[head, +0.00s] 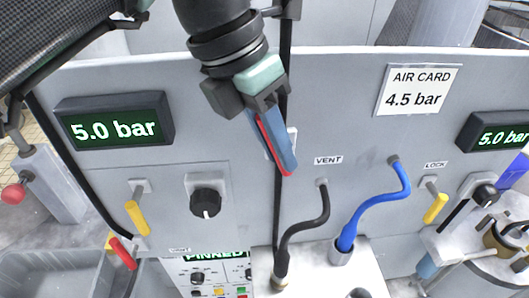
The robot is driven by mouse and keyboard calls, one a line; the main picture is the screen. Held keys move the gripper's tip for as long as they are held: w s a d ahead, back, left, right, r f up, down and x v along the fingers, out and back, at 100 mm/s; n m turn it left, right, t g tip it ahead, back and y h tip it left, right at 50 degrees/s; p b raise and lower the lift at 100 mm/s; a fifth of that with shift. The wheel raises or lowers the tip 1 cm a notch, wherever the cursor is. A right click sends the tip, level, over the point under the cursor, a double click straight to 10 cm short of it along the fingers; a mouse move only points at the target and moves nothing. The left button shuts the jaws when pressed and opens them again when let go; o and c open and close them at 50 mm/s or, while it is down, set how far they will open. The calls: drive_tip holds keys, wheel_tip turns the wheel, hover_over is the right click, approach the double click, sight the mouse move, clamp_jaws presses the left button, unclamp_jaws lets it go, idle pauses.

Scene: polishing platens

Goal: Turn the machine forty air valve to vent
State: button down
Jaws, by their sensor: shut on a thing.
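My gripper (248,98) is at the upper middle of the head view, pointing down in front of the grey panel. It is shut on a long blue handle with a red edge (280,148), which looks like the air valve's lever. The handle slants down to the right from the jaws; its upper end is hidden by them. A white fitting (292,138) shows partly behind it. The VENT label (328,160) is on the panel to the right of the handle's lower end. No machine number is readable.
A black hose (322,210) and a blue hose (375,205) run from the panel to a white block below. Yellow levers (137,217) (435,208) stand left and right. A black knob (206,203) and a 5.0 bar display (115,129) are left. The AIR CARD (417,90) reads 4.5 bar.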

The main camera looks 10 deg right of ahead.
drive_tip(key=shift+a+f+h+b, duration=0.15)
drive_tip(key=shift+a+h+b, duration=0.1)
drive_tip(key=shift+h+b, duration=0.5)
drive_tip(key=shift+a+f+h+b, duration=0.2)
drive_tip(key=shift+h+b, duration=0.35)
drive_tip(key=shift+h, duration=0.3)
drive_tip(key=shift+r, duration=0.1)
drive_tip(key=c, duration=0.8)
unclamp_jaws()
drive_tip(key=shift+a, duration=0.1)
drive_tip(key=b+v, duration=0.1)
drive_tip(key=v, duration=1.1)
drive_tip(key=shift+a+r, duration=0.25)
drive_tip(key=shift+a, duration=0.1)
